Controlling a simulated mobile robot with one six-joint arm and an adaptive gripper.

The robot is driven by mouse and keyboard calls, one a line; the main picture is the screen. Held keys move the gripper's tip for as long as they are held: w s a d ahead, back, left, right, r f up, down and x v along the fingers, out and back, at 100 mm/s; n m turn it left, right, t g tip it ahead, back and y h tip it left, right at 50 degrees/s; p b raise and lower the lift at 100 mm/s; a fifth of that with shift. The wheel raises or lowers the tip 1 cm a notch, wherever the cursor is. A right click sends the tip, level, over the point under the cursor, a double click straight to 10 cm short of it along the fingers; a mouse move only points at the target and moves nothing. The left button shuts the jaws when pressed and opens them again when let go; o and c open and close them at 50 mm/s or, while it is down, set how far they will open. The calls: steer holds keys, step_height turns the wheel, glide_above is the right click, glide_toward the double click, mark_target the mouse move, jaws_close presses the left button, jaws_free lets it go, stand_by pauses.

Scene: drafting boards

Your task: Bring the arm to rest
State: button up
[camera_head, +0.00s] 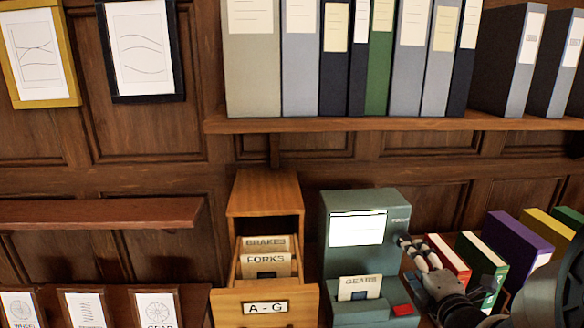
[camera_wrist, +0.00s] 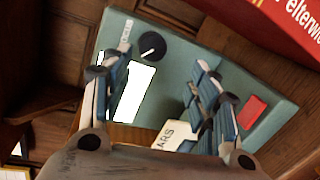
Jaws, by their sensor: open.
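My gripper (camera_head: 418,252) is at the right side of the green-grey machine (camera_head: 335,262) in the head view, with my arm reaching in from the lower right. In the wrist view my gripper (camera_wrist: 163,82) has its two fingers spread wide with nothing held between them. Beyond the fingers is the machine with its lit white screen, a black knob (camera_wrist: 152,46) and a red button (camera_wrist: 251,111). A card marked GEARS (camera_head: 359,288) stands in the machine's front; part of it shows low between the fingers in the wrist view (camera_wrist: 174,136).
Left of the machine is a wooden cabinet (camera_head: 262,192) with its A-G drawer (camera_head: 265,307) pulled out, holding BRAKES and FORKS cards. Coloured books or binders (camera_head: 516,241) stand close on the right. A shelf (camera_head: 390,124) of binders runs above; a shorter empty shelf (camera_head: 95,212) is left.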

steer(key=s+a+m+g, duration=0.3)
steer(key=s+a+m, duration=0.2)
steer(key=s, duration=0.4)
steer(key=s+a+m+g, duration=0.4)
steer(key=s+m, duration=0.4)
steer(key=s, duration=0.2)
steer(key=s+a+m+g, duration=0.4)
steer(key=s+a+m, duration=0.2)
steer(key=s, duration=0.4)
steer(key=shift+a+m+y, duration=0.4)
